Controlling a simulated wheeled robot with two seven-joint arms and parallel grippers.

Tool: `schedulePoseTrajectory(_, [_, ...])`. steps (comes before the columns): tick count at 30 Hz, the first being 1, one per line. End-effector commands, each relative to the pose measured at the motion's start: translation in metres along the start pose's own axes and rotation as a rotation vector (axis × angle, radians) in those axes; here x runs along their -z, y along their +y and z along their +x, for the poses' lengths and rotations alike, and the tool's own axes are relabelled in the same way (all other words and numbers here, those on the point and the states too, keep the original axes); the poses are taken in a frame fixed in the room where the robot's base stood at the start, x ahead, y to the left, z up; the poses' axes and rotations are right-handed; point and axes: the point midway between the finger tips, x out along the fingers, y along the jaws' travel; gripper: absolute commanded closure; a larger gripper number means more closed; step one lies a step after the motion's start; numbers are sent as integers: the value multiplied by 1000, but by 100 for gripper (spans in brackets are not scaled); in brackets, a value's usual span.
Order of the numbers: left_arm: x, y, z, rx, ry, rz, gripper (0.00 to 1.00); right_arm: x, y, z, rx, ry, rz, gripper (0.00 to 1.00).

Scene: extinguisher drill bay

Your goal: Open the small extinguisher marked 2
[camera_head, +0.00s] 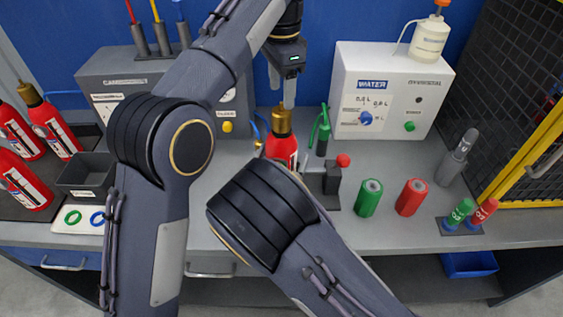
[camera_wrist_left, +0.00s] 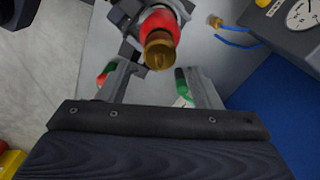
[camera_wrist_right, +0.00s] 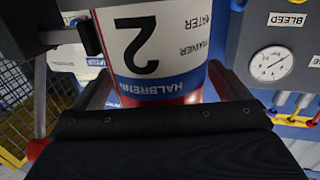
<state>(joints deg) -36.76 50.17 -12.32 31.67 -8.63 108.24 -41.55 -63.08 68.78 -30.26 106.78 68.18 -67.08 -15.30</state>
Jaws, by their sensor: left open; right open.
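The small red extinguisher with a brass top (camera_head: 281,122) stands near the middle of the bench, its lower part hidden by my arm. Its label with a large 2 (camera_wrist_right: 150,48) fills the right wrist view. My left gripper (camera_head: 283,92) is open and points down just above the brass top. In the left wrist view the brass top (camera_wrist_left: 158,50) lies beyond the gap between the open fingers (camera_wrist_left: 160,88). My right gripper (camera_wrist_right: 157,88) is open, its fingers to either side of the label; I cannot tell whether they touch the body. The head view hides it.
A dark clamp with a red knob (camera_head: 343,160) stands beside the extinguisher. Green (camera_head: 369,197) and red (camera_head: 412,197) cylinders stand to its right. A white WATER box (camera_head: 390,90) is behind. Other extinguishers (camera_head: 52,125) and a dark tray (camera_head: 85,172) are at left.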

Motion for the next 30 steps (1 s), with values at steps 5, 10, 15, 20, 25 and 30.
schedulePoseTrajectory(5, [0,0,0,0,0,0,42,0,0,1,0,-1,0,4])
schedulePoseTrajectory(10, [0,0,0,0,0,0,42,0,0,1,0,-1,0,16])
schedulePoseTrajectory(15, [0,0,0,0,0,0,42,0,0,1,0,-1,0,38])
schedulePoseTrajectory(20, [0,0,0,0,0,0,42,0,0,1,0,-1,0,59])
schedulePoseTrajectory(25, [0,0,0,0,0,6,42,0,0,1,0,-1,0,82])
schedulePoseTrajectory(30, [0,0,0,0,0,141,42,0,0,1,0,-2,0,94])
